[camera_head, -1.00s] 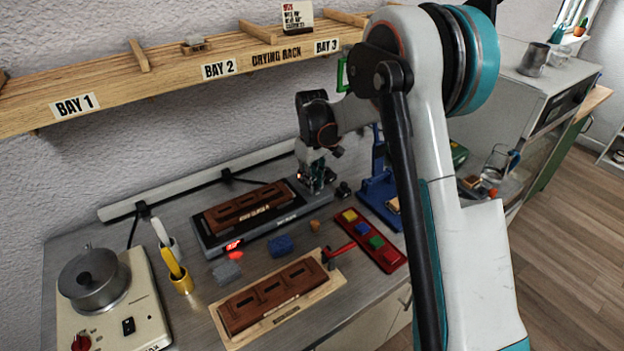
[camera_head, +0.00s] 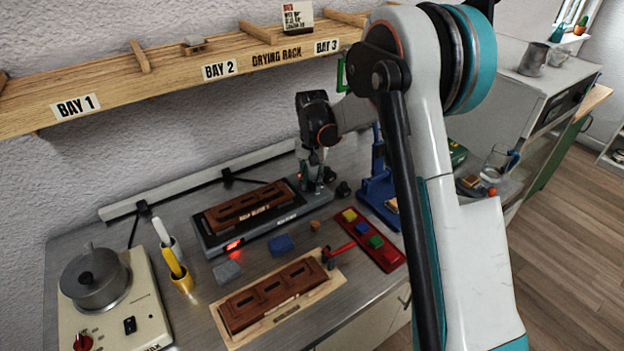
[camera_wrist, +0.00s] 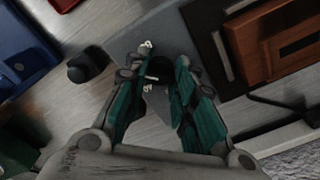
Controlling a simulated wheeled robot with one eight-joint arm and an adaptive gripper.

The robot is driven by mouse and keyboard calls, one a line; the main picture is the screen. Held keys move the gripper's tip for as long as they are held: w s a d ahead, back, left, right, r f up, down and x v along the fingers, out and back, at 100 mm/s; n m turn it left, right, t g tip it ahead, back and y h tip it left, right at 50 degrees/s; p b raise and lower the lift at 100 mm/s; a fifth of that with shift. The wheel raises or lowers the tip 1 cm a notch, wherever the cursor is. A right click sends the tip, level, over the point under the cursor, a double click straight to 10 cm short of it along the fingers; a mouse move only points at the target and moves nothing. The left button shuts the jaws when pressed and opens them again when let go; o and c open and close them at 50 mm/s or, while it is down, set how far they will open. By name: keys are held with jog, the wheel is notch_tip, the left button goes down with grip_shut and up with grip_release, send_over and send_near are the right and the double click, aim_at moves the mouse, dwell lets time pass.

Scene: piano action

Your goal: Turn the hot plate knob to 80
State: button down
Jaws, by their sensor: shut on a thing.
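The black hot plate unit (camera_head: 215,240) lies on the bench near the wall, with a brown slotted block (camera_head: 248,206) on it and a red-lit display (camera_head: 234,245) at its front left, too small to read. My gripper (camera_head: 313,184) points down at the unit's right end. In the wrist view, my gripper (camera_wrist: 158,80) is closed around a dark knob (camera_wrist: 158,70) on a grey panel, mostly hidden between the teal fingers. Small white marks (camera_wrist: 147,87) show near it, not clearly readable. The brown block also shows in the wrist view (camera_wrist: 275,40).
A cream heater (camera_head: 145,300) with a pot and a red knob stands at far left. A wooden tray (camera_head: 325,289) with a brown block, a red tray (camera_head: 392,257) with coloured blocks and a blue stand (camera_head: 378,195) are nearby. A shelf (camera_head: 120,95) runs above.

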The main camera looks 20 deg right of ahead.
aim_at(312, 182)
jog(key=m, duration=0.4)
jog(key=shift+m, duration=2.6)
jog(key=c, duration=1.3)
grip_release()
notch_tip(312, 182, up, 12)
jog(key=shift+r, duration=0.1)
